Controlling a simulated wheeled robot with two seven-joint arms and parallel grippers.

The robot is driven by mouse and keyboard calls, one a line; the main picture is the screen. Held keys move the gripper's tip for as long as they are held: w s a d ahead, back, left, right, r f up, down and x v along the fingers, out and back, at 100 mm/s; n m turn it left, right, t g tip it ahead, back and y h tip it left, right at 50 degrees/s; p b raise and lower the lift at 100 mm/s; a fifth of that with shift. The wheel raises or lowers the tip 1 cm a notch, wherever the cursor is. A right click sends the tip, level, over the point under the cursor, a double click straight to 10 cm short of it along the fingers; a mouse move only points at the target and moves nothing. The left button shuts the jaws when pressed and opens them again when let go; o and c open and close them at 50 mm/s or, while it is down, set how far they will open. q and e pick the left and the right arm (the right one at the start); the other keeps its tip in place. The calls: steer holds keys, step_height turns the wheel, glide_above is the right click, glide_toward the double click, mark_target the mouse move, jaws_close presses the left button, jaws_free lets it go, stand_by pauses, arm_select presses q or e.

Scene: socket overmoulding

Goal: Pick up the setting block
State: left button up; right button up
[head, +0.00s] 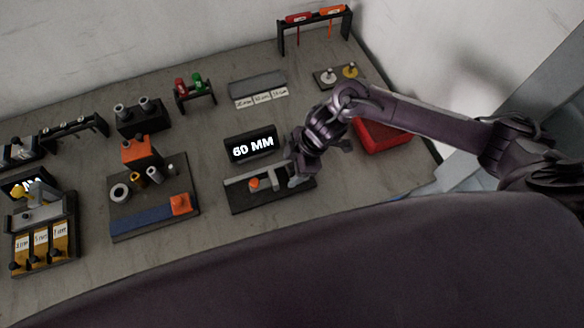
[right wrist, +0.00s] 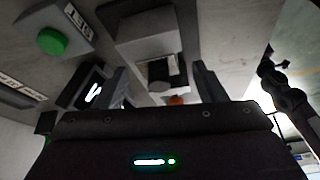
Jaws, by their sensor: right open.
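My right gripper (head: 296,180) is low over the right end of a dark fixture (head: 242,203) in front of the "60 MM" display (head: 252,148). The fixture carries a light grey rail and an orange knob (head: 254,183). In the right wrist view my right gripper (right wrist: 162,88) is open, with its two grey fingers apart. A light grey block with a dark round knob (right wrist: 158,70) shows between and beyond the fingers. It may be the setting block; I cannot tell for sure. Contact with the fingers cannot be made out. My left gripper is not in view.
A red bin (head: 382,137) is behind my right forearm. A grey rack with white labels (head: 260,97) stands behind the display. A dark board with a blue strip (head: 150,221) and an orange block (head: 181,204) lies to the left. Bare table separates that board from the fixture.

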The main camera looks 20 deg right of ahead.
steer(key=shift+w, duration=0.1)
jaws_close()
stand_by(0.4)
